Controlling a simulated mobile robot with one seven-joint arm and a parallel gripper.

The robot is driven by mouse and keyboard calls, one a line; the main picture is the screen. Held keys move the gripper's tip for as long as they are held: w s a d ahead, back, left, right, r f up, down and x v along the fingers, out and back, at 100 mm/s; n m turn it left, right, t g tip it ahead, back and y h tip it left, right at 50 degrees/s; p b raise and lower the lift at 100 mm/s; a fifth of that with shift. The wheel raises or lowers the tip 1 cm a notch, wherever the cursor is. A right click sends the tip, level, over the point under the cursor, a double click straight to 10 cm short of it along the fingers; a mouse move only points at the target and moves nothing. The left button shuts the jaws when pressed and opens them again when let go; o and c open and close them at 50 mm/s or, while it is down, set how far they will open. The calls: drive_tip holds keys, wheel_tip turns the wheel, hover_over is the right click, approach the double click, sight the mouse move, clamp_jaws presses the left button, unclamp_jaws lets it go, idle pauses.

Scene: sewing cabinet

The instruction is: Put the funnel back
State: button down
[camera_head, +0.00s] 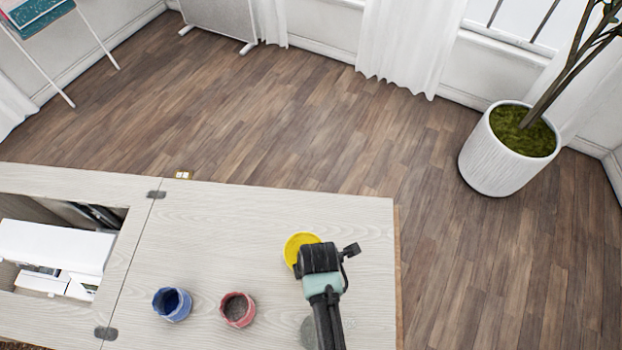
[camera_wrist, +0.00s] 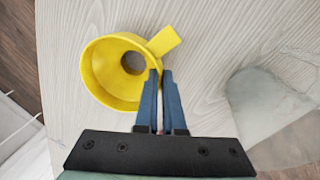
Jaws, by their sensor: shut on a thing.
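The yellow funnel (camera_head: 298,243) is at the right part of the pale wooden cabinet top (camera_head: 230,215), partly covered by my gripper in the head view. In the wrist view the funnel (camera_wrist: 92,72) shows its wide mouth, with the round hole inside and a flat tab at its upper right. My gripper's blue fingers (camera_wrist: 161,74) are close together and shut on the funnel's wall at its right side, near the tab. I cannot tell whether the funnel touches the top or is held just above it. In the head view the fingertips are hidden under my gripper's body.
A blue cup (camera_head: 172,305) and a reddish cup (camera_head: 237,310) stand left of my gripper. An open compartment with a white sewing machine (camera_head: 55,245) is at the far left. The cabinet's right edge is close. The middle of the top is clear.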

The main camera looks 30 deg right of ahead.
drive_tip(key=c, duration=1.5)
unclamp_jaws()
drive_tip(key=shift+f, duration=0.15)
drive_tip(key=o, duration=0.5)
